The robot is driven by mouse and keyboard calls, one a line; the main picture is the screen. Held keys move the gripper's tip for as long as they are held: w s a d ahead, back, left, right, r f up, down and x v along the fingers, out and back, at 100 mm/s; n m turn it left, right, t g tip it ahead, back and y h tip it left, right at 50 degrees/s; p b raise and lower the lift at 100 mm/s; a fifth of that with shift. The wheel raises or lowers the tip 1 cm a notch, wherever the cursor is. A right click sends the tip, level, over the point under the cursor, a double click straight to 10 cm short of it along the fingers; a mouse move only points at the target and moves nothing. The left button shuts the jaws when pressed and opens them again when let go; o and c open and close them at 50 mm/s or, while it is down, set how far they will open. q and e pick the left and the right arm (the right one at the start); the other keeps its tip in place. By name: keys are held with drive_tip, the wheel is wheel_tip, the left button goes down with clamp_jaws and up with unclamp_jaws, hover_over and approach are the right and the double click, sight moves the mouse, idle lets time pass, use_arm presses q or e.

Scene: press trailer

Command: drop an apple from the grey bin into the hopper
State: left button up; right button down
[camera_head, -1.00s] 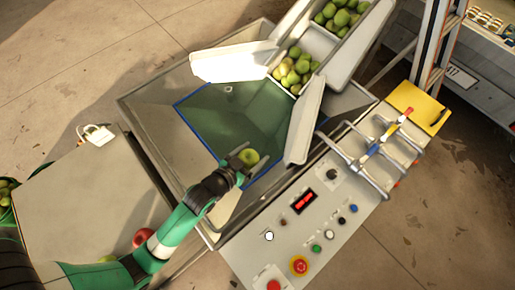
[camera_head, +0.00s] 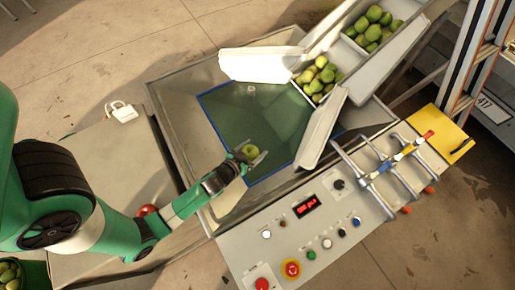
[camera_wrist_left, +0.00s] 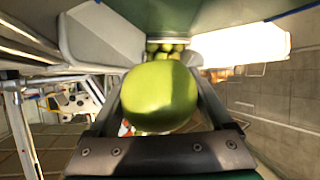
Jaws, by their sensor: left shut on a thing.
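My left gripper (camera_head: 249,160) is shut on a green apple (camera_head: 250,151). In the left wrist view the apple (camera_wrist_left: 159,97) sits between the two fingers and fills the middle of the picture. A red apple (camera_head: 147,210) lies on the grey surface at left, partly hidden by my left arm. At the lower left corner is a bin with green apples (camera_head: 9,272). My right gripper is not in view.
A white chute with green apples (camera_head: 318,78) slopes in at the hopper's back. White flaps (camera_head: 262,65) stand at its mouth. A control panel (camera_head: 290,235) with buttons and levers (camera_head: 378,174) lies close to the right of my gripper.

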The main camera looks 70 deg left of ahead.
use_arm(q)
wheel_tip(320, 180, down, 5)
drive_tip(key=b, duration=0.4)
drive_tip(key=shift+f, duration=0.2)
drive_tip(key=o, duration=1.3)
drive_tip(key=b+v, duration=0.1)
drive_tip(key=v, duration=1)
drive_tip(key=shift+s+d+r, duration=0.15)
drive_tip(key=shift+s+d, duration=0.05)
